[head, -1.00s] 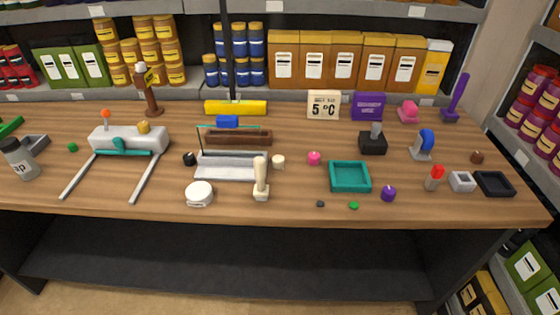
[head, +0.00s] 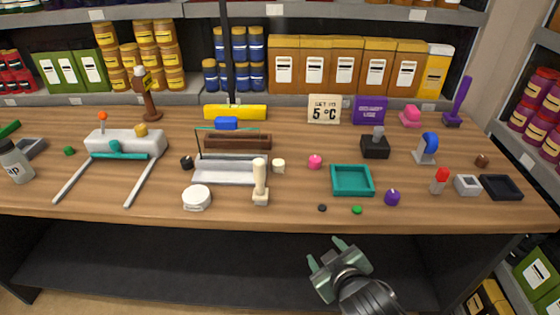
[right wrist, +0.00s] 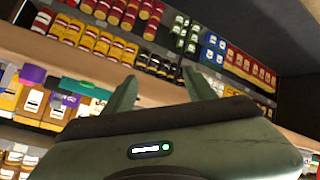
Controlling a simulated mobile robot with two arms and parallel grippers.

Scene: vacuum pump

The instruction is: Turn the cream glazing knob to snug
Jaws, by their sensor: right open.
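A small cream knob (head: 278,166) stands on the wooden table just right of the grey-white tray. It looks like the cream glazing knob, but I read no label or setting mark on it. A taller cream upright handle (head: 260,178) on a square foot stands just in front and to its left. My right gripper (head: 326,252) is in front of the table's front edge, low and to the right, well apart from the knob. It is open and empty; its two fingers (right wrist: 158,88) also show spread in the right wrist view. My left gripper is not in view.
A white round lidded piece (head: 196,198), a pink knob (head: 315,162) and a teal tray (head: 352,180) are near the cream knob. A purple knob (head: 392,198) and small pieces lie near the front edge.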

